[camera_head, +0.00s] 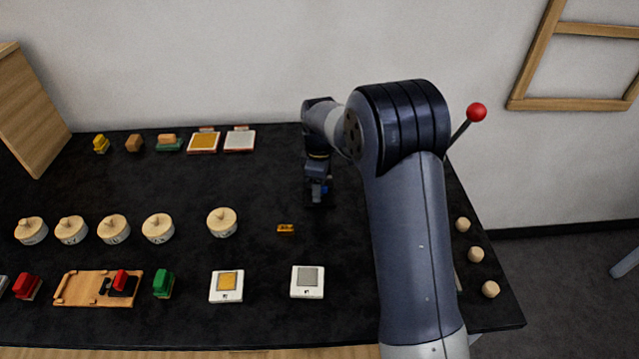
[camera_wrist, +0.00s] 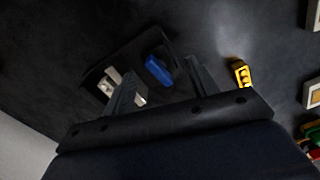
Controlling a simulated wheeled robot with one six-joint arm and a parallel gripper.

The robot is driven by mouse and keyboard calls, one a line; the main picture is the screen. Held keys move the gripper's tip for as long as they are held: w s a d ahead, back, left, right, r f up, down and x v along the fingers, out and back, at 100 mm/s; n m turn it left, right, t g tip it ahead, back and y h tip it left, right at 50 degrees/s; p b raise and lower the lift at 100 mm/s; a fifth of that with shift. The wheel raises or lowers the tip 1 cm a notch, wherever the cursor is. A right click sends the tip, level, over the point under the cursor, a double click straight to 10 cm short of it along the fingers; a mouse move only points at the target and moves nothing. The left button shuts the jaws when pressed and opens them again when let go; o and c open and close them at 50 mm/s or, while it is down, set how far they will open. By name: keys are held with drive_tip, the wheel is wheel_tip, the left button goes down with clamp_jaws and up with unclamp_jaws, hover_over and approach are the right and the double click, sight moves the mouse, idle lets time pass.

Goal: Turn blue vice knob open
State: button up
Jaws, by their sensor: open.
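The blue vice knob (camera_wrist: 158,70) shows in the wrist view as a short blue bar between my open fingers. My gripper (camera_wrist: 164,72) points down over it with a finger on either side; I cannot tell whether either finger touches it. The vice (camera_wrist: 128,56) has a dark body, with light grey metal parts (camera_wrist: 108,83) partly behind the left finger. In the head view my gripper (camera_head: 317,197) is low over the back right of the black table. A bit of the blue knob (camera_head: 325,189) shows beside it; the rest of the vice is mostly hidden by my wrist.
A small yellow-orange block (camera_head: 286,229) lies just left of the vice, also in the wrist view (camera_wrist: 242,73). Round wooden pots (camera_head: 222,222) stand in a row further left. White framed tiles (camera_head: 307,282) lie in front. A red-ball lever (camera_head: 477,112) rises behind my arm.

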drive_tip(key=shift+d+m, duration=0.1)
drive_tip(key=shift+m, duration=0.2)
